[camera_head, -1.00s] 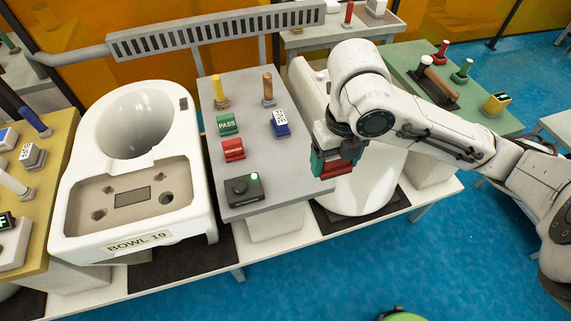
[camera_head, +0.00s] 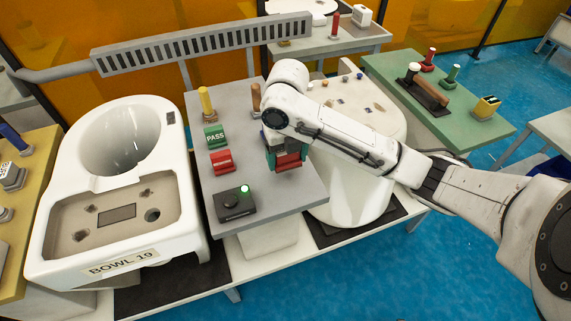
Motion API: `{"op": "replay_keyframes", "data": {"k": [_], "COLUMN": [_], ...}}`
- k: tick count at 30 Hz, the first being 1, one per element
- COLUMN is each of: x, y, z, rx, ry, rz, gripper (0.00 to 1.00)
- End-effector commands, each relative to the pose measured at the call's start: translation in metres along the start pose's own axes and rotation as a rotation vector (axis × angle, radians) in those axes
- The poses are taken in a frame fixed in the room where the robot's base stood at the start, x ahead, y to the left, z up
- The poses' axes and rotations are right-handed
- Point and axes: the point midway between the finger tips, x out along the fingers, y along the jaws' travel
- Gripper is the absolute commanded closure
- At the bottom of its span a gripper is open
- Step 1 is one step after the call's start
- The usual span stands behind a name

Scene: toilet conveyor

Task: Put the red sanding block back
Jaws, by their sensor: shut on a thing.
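My gripper (camera_head: 287,163) points down near the right edge of the grey station top (camera_head: 300,199), its dark jaws shut on a red block (camera_head: 289,160). The block shows between and below the jaws, and I take it for the red sanding block. Its upper part is hidden by the jaws and wrist. I cannot tell whether the block touches the grey top or hangs a little above it.
On the grey top stand a green PASS stamp (camera_head: 215,137), a red stamp (camera_head: 221,161), a dark box with a green light (camera_head: 234,203) and a yellow-handled tool (camera_head: 206,102). A white toilet bowl (camera_head: 60,235) lies left. A green table (camera_head: 470,127) holds several tools at right.

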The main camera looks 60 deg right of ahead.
Motion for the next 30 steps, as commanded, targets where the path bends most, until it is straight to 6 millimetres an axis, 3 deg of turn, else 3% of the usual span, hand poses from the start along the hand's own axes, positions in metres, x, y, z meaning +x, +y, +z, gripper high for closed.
{"op": "replay_keyframes", "data": {"k": [9,22,23,30], "x": [0.034,0.042,0.042,0.040], "y": [0.001,0.001,0.001,0.002], "z": [0.005,0.005,0.005,0.005], "rx": [0.000,-0.001,-0.001,-0.001], "ry": [0.001,0.000,0.000,0.000], "rz": [-0.001,-0.001,-0.001,-0.001], "gripper": [0.59,0.59,0.25,0.02]}}
